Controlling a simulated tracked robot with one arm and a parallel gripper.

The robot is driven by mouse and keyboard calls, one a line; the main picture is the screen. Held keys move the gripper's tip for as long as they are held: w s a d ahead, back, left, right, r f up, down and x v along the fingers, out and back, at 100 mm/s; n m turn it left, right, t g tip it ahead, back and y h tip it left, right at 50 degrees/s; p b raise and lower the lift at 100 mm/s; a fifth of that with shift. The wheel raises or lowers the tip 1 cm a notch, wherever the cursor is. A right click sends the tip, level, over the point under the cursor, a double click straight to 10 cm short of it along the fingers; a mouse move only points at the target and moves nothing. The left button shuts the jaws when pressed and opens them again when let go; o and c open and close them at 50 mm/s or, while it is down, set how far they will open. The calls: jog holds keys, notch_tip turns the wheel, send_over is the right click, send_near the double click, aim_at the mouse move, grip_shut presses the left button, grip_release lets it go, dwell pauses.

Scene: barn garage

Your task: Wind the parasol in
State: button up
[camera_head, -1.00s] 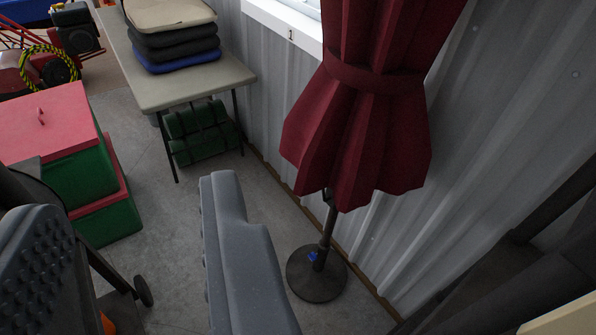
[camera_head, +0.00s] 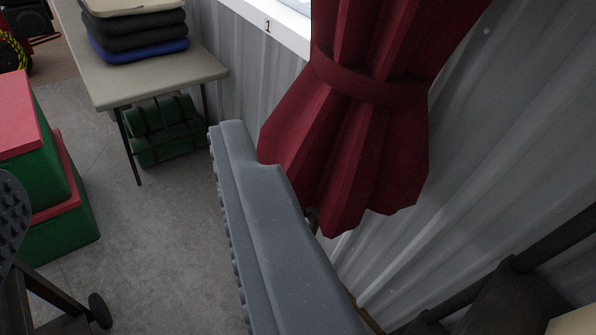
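The dark red parasol (camera_head: 365,125) hangs folded against the wall at upper right, with a band of the same cloth around it. Its top is out of frame. Only a short bit of its pole (camera_head: 313,222) shows below the cloth; the stand is hidden behind my finger. I see no crank. My gripper (camera_head: 120,160) is open and empty, its grey studded fingers far apart. The right finger overlaps the parasol's lower left edge in the picture; I cannot tell whether it touches. The left finger is mostly cut off at the left edge.
A table (camera_head: 150,80) with stacked cushions (camera_head: 135,35) stands at upper left, with a green bundle (camera_head: 165,130) below it. Green boxes with red lids (camera_head: 50,200) stand at left. The corrugated wall (camera_head: 490,130) is close at right. Grey floor (camera_head: 150,235) is clear between.

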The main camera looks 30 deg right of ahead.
jog(key=w+d+f+n+h+b, duration=0.1)
jog(key=w+d+f, duration=0.4)
jog(key=w+f, duration=0.85)
jog(key=w+d+f+n+h+b, duration=0.15)
jog(key=w+d+f, duration=0.25)
jog(key=w+f, duration=0.9)
jog(key=w+d+f+n+h+b, duration=0.1)
jog(key=d+f+h, duration=0.35)
jog(key=f, duration=1.25)
jog(key=w+d+f+h+b, duration=0.1)
jog(key=d+f, duration=0.7)
jog(key=f, duration=0.9)
jog(key=shift+t, duration=0.3)
jog(key=x, duration=0.3)
jog(key=b+x, duration=0.1)
jog(key=x, duration=0.3)
jog(key=b+x, duration=0.1)
jog(key=x, duration=0.2)
jog(key=shift+w+a, duration=0.2)
jog(key=shift+w, duration=0.2)
jog(key=shift+w+d+r, duration=0.1)
jog(key=shift+w+r, duration=0.05)
jog(key=shift+w, duration=0.05)
jog(key=shift+w+d, duration=0.2)
jog(key=shift+w, duration=0.2)
jog(key=shift+w+d+b, duration=0.3)
jog(key=shift+w+b, duration=0.05)
jog(key=shift+w, duration=0.25)
